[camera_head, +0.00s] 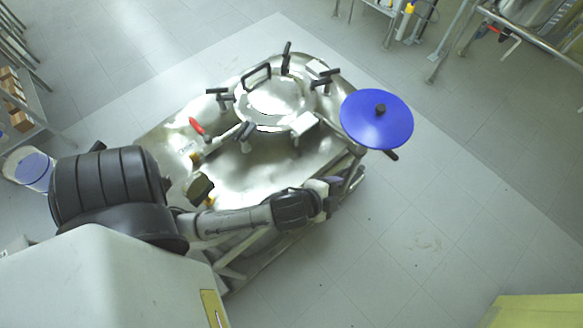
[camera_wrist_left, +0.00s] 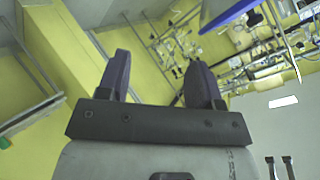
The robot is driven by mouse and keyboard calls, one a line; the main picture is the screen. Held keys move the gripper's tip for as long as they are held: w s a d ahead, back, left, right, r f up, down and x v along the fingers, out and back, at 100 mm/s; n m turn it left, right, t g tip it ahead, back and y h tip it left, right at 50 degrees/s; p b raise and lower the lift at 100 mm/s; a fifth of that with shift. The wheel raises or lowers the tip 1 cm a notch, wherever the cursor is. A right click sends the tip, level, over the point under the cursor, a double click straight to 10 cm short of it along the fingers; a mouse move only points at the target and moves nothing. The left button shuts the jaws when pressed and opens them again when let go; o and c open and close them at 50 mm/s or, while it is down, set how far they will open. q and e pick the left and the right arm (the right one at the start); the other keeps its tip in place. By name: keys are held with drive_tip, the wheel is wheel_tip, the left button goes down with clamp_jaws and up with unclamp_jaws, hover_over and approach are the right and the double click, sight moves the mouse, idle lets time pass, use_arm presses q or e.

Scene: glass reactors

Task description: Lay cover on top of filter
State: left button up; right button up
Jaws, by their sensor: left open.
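A round blue disc with a black knob (camera_head: 400,122), which looks like the cover, is at the right end of the steel unit. What supports it cannot be seen clearly. A blue edge (camera_wrist_left: 229,13), probably the same disc, crosses the top of the left wrist view. A round steel top (camera_head: 268,92) with a handle and several black clamps, probably the filter, is in the middle of the unit. My left gripper (camera_head: 332,187) is below and left of the disc, beside the unit's right edge. In the left wrist view its purple fingers (camera_wrist_left: 158,75) are apart and empty. My right gripper is not visible.
The steel unit (camera_head: 165,140) has a red-handled lever (camera_head: 197,126) on top. A glass vessel with blue inside (camera_head: 30,168) stands at the left. Metal frames (camera_head: 455,45) are at the top right, and a yellow surface (camera_head: 535,312) is at the bottom right. Open floor lies right of the unit.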

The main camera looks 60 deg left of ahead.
use_arm(q)
drive_tip(key=s+f+n+g, duration=0.4)
drive_tip(key=s, duration=0.5)
drive_tip(key=shift+g+h, duration=0.3)
drive_tip(key=shift+o, duration=0.4)
drive_tip(key=s+f+n+g+h, duration=0.1)
drive_tip(key=s+n+g, duration=0.2)
drive_tip(key=s, duration=0.4)
drive_tip(key=shift+d+f, duration=0.2)
drive_tip(key=shift+d, duration=0.1)
